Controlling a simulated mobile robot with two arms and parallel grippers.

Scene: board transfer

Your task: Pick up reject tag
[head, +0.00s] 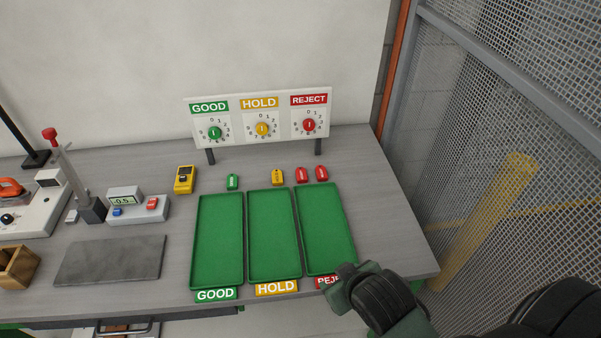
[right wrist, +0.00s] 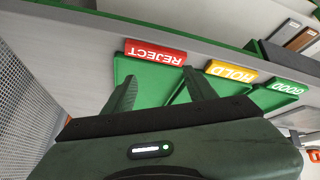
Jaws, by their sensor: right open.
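Two small red reject tags, a left one (head: 302,175) and a right one (head: 322,174), lie side by side on the table behind the REJECT tray (head: 326,230). My right gripper (head: 342,287) is near the front edge of that tray, partly covering its red REJECT label, well short of the tags. In the right wrist view its two fingers (right wrist: 158,85) are apart with nothing between them, in front of the tray and the REJECT label (right wrist: 155,52). The tags do not show in that view. My left gripper is not in view.
A green tag (head: 232,182) and a yellow tag (head: 277,177) lie behind the GOOD tray (head: 217,240) and HOLD tray (head: 274,235). A dial board (head: 260,117) stands behind the tags. A mesh fence (head: 500,150) is at the right. Bare table lies right of the trays.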

